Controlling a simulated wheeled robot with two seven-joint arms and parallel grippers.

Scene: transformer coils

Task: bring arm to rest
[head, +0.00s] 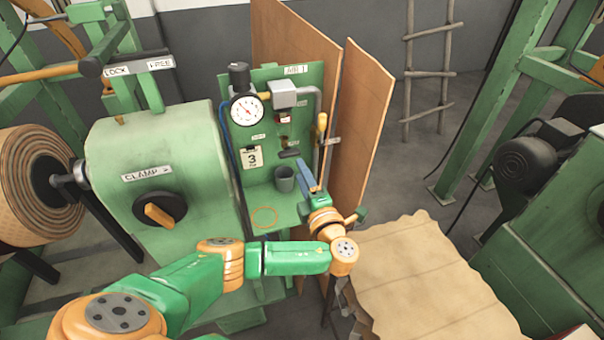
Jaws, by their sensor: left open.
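My left arm, green and orange, comes in from the lower left and bends up at an orange wrist. My right gripper is not in view.
A green machine housing (150,135) with an orange clamp knob (158,215) stands left of the panel. A gauge (247,109) sits on the panel. Brown boards (362,120) stand behind. A tan sheet (430,275) lies at right. A ladder (428,70) leans behind.

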